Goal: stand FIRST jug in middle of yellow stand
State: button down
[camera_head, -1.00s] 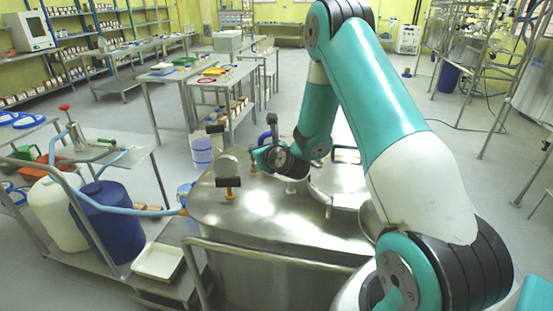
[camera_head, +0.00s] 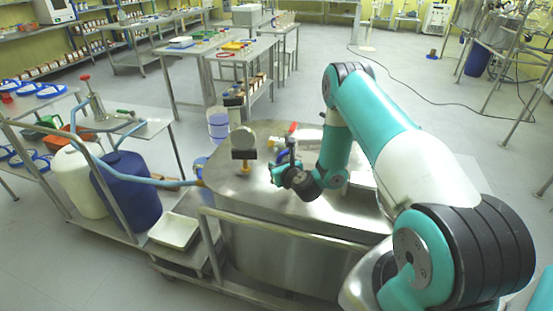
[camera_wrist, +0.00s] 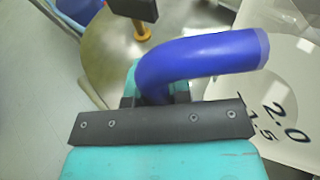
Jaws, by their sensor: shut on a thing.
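My gripper (camera_head: 280,172) is over the steel-topped vessel in the head view. In the wrist view my gripper (camera_wrist: 150,98) is shut on the blue handle (camera_wrist: 205,52) of a jug. The jug's pale body (camera_wrist: 292,90) shows at the right edge there, with the marks 2.0 and 1.5. Most of the jug is out of that frame, and I cannot make it out clearly in the head view. A small flat yellow item (camera_head: 232,46) lies on a back table; I cannot tell whether it is the yellow stand.
The steel vessel top (camera_head: 270,205) has an upright black and tan fitting (camera_head: 243,145). A trolley with a blue drum (camera_head: 128,190), a white drum (camera_head: 78,178) and a white tray (camera_head: 175,231) stands at left. Work tables (camera_head: 190,52) stand behind. Open floor (camera_head: 340,80) lies at the back right.

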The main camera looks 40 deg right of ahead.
jog(key=shift+f, duration=0.3)
jog(key=c, duration=1.1)
grip_release()
jog(key=shift+f, duration=0.1)
jog(key=shift+o, duration=0.2)
